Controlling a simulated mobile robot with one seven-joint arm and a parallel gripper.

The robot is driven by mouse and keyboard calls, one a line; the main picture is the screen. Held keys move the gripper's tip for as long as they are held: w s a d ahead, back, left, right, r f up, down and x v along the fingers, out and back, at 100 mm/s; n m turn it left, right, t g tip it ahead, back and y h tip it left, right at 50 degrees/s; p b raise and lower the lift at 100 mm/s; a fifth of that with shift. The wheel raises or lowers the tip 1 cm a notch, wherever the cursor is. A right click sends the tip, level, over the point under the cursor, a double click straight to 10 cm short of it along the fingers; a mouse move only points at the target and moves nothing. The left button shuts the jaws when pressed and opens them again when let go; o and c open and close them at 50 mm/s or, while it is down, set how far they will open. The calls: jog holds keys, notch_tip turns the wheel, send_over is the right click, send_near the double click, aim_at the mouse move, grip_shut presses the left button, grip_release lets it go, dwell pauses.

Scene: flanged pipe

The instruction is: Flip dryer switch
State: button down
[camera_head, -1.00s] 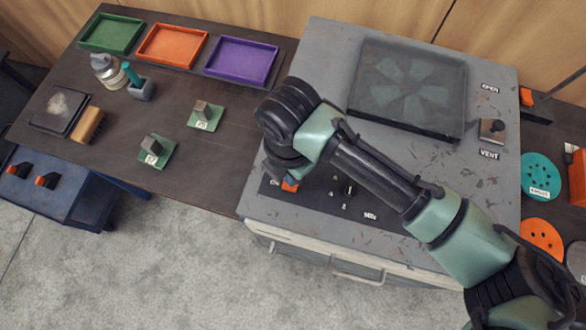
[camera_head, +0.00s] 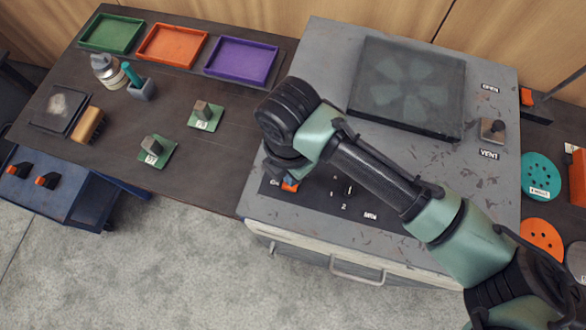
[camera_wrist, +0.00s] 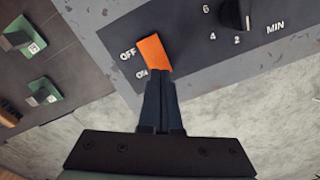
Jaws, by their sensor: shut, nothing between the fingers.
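The dryer switch is an orange rocker (camera_wrist: 154,53) on the dark control panel, with OFF printed by its upper part and ON by its lower part in the wrist view. In the head view only a bit of the orange switch (camera_head: 290,186) shows beside my wrist. My gripper (camera_wrist: 161,74) is shut and empty. Its fingertips are at the lower, ON end of the switch and look to be touching it, though contact is not certain. The dryer (camera_head: 310,70) is a grey cabinet with a dark fan window (camera_head: 408,88) on top.
A black timer knob (camera_wrist: 234,14) with numbers and MIN sits right of the switch. A vent lever (camera_head: 492,130) stands at the dryer's right. The dark table on the left holds green, orange and purple trays (camera_head: 241,61) and small green boards (camera_head: 205,116). A drawer handle (camera_head: 357,272) projects in front.

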jog(key=shift+f+b, duration=0.75)
jog(key=shift+f, duration=0.2)
dwell(0.4)
jog(key=shift+r, duration=0.1)
jog(key=shift+r+p, duration=2.9)
jog(key=shift+r, duration=0.6)
jog(key=shift+f, duration=0.1)
